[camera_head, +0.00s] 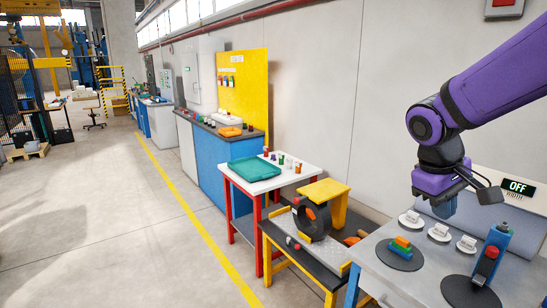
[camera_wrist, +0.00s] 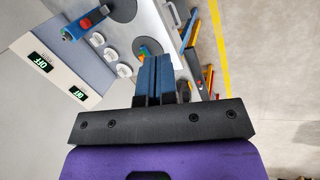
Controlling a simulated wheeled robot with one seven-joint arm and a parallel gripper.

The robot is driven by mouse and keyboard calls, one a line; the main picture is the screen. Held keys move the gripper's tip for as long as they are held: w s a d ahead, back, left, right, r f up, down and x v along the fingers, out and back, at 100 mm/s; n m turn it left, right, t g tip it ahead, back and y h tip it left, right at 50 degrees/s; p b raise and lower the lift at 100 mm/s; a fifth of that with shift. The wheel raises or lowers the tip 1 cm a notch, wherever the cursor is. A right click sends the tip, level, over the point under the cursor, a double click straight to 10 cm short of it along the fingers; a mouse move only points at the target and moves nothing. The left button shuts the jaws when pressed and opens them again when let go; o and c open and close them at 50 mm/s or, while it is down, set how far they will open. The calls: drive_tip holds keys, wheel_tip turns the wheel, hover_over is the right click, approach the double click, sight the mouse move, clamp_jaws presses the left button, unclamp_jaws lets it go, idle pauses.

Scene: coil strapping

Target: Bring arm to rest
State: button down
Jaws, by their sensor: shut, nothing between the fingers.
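My purple arm (camera_head: 490,75) reaches in from the upper right in the head view. My gripper (camera_head: 443,207) hangs fingers-down above the back part of the grey worktable (camera_head: 385,285). In the wrist view my gripper (camera_wrist: 153,78) shows two blue fingers side by side, closed together with nothing held. The gripper looks clear of the table, and its fingertips are partly hidden behind the wrist in the head view.
The table holds white switches (camera_head: 439,232), a round dark plate (camera_head: 399,255) with coloured blocks, and a blue upright tool (camera_head: 492,255). An "OFF" display (camera_head: 518,187) stands behind. A coil stand (camera_head: 313,218) is to the left. The floor aisle is clear.

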drive_tip(key=s+a+r+m+t+y, duration=0.1)
drive_tip(key=s+r+t+y, duration=0.1)
drive_tip(key=s, duration=0.5)
drive_tip(key=s+r+m+t+y, duration=0.1)
drive_tip(key=s+r+m+t, duration=0.1)
drive_tip(key=s+r, duration=0.3)
drive_tip(key=s, duration=0.3)
drive_tip(key=shift+a+m+t+y, duration=0.3)
drive_tip(key=shift+a+t+y, duration=0.1)
drive_tip(key=shift+s, duration=0.1)
